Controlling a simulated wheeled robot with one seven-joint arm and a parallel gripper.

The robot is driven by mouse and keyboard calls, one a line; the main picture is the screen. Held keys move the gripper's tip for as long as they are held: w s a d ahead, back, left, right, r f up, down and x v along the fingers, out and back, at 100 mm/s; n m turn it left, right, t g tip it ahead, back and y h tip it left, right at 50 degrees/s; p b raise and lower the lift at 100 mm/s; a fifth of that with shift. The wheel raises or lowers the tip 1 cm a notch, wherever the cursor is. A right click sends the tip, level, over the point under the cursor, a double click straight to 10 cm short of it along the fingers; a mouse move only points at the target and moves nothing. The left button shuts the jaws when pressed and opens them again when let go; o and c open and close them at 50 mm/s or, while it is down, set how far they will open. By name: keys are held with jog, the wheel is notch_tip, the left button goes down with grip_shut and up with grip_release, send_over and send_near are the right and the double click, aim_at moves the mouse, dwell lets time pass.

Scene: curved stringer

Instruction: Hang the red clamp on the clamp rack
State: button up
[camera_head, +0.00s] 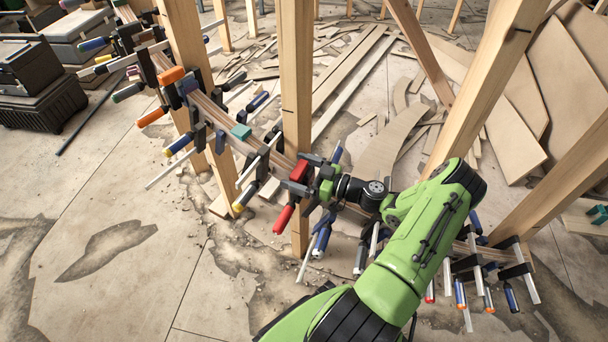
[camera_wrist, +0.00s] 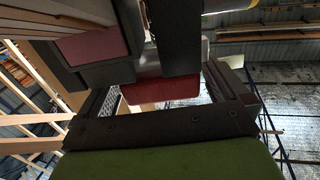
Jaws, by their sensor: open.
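The red clamp (camera_head: 284,218) is on the curved wooden stringer beside an upright post, its red handle pointing down and left. A red block at its upper part shows above the handle. My gripper (camera_head: 306,186) is at the clamp, with its jaws open. In the wrist view my gripper (camera_wrist: 165,80) has its fingers to either side of a red part of the clamp (camera_wrist: 165,90). Whether the fingers touch it I cannot tell. My arm hides part of the stringer to the right. I cannot make out a clamp rack in either view.
The curved stringer (camera_head: 215,112) carries several other clamps with orange, blue and yellow handles close by. Wooden posts (camera_head: 297,90) stand along it. Loose boards (camera_head: 395,140) lie behind. Black cases (camera_head: 38,85) stand at the far left. The floor at lower left is clear.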

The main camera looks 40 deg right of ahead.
jog(key=c, duration=1.5)
